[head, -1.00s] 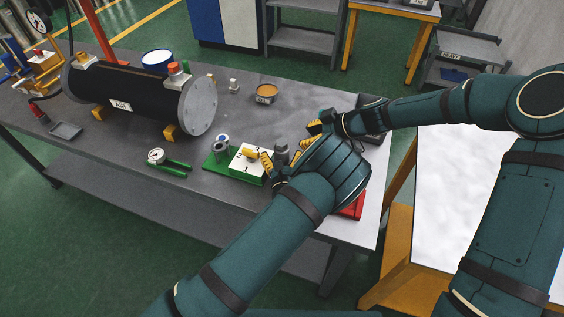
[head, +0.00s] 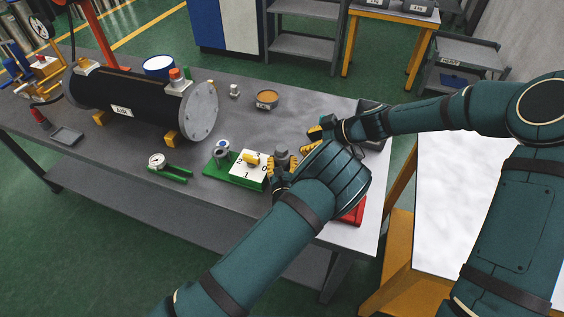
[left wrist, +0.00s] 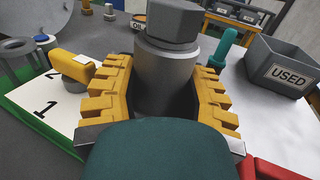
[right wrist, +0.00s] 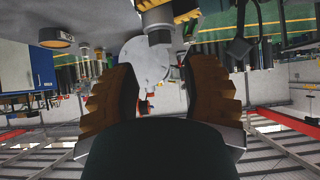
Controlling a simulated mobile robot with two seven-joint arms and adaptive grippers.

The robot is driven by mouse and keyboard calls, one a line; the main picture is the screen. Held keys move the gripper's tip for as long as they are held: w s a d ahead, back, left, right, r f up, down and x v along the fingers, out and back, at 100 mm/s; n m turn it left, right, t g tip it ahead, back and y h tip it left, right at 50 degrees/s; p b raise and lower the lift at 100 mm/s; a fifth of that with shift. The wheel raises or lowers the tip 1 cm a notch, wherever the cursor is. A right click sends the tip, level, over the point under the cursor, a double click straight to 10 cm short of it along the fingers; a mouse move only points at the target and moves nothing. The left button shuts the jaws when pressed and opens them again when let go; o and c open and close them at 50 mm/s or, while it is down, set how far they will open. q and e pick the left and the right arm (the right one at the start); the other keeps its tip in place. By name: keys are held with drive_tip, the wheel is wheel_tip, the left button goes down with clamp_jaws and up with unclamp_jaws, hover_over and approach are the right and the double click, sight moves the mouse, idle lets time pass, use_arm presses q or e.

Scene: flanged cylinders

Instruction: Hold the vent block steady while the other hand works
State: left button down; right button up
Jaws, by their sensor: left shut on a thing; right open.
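The vent block (head: 281,153), a grey cylinder with a hexagonal top, stands at the right end of the green base (head: 226,175). In the left wrist view the block (left wrist: 168,62) is between the yellow ribbed fingers of my left gripper (left wrist: 162,74). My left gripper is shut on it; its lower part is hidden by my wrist. A white card (head: 241,172) with numbers and a yellow pointer (head: 251,159) lies beside the block. My right gripper (head: 314,134) is open and empty, just behind and right of the block; its spread fingers show in the right wrist view (right wrist: 162,80).
A grey bin (left wrist: 285,68) marked USED stands at right. A red tray (head: 354,212) is under my left forearm. Bare bench lies behind the card.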

drive_tip(key=o, duration=0.3)
wheel_tip(320, 180, up, 2)
drive_tip(key=n+g+h, duration=0.3)
drive_tip(key=n+h, duration=0.7)
drive_tip(key=n, duration=1.2)
hover_over(282, 148)
drive_tip(key=shift+r, duration=0.1)
drive_tip(key=shift+f, duration=3.95)
